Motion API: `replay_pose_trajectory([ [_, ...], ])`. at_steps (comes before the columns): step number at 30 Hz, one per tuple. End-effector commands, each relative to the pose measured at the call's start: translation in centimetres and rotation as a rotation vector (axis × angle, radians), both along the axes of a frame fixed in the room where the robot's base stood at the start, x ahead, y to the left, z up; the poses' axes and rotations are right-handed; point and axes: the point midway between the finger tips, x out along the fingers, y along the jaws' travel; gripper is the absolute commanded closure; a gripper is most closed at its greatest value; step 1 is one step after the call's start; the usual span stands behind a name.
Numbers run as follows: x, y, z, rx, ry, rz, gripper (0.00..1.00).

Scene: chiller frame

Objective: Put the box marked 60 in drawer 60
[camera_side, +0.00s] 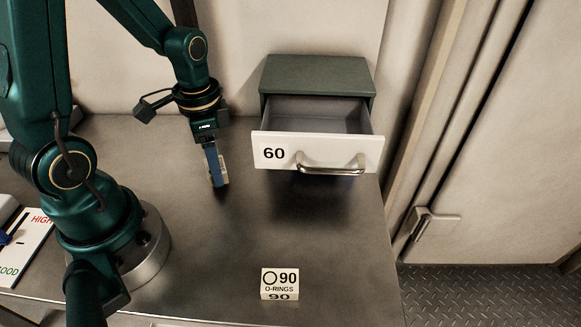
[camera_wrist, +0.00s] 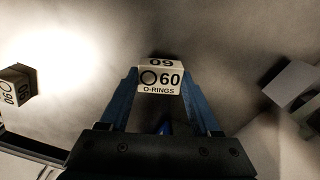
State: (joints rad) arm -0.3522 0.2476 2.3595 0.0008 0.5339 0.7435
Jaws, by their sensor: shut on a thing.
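The box marked 60 (camera_wrist: 160,79) shows its "60 O-RINGS" face in the wrist view, between my blue fingers. My gripper (camera_side: 216,181) is shut on it, pointing down over the table left of the drawer unit. In the side view the box is mostly hidden behind the fingers, with a pale edge showing (camera_side: 224,171). I cannot tell whether it touches the table. Drawer 60 (camera_side: 331,152), white-fronted with a metal handle, is pulled open from its dark green cabinet (camera_side: 317,74). The visible part of its inside is empty.
A white box marked 90 (camera_side: 280,284) stands near the table's front edge; it also shows at the left of the wrist view (camera_wrist: 14,86). A board with coloured words (camera_side: 27,238) lies at the far left. The table (camera_side: 220,250) between is clear.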

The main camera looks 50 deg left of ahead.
Motion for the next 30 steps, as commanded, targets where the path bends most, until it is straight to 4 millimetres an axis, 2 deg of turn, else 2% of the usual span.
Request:
replay_pose_trajectory([
  [5, 0.2, 0.1, 2.6, 0.003, -0.010, 0.000, 0.98],
  [21, -5.4, 6.6, 7.7, 0.003, -0.003, 0.011, 0.98],
  [30, -7.1, 8.6, 9.3, 0.000, 0.000, 0.003, 0.98],
])
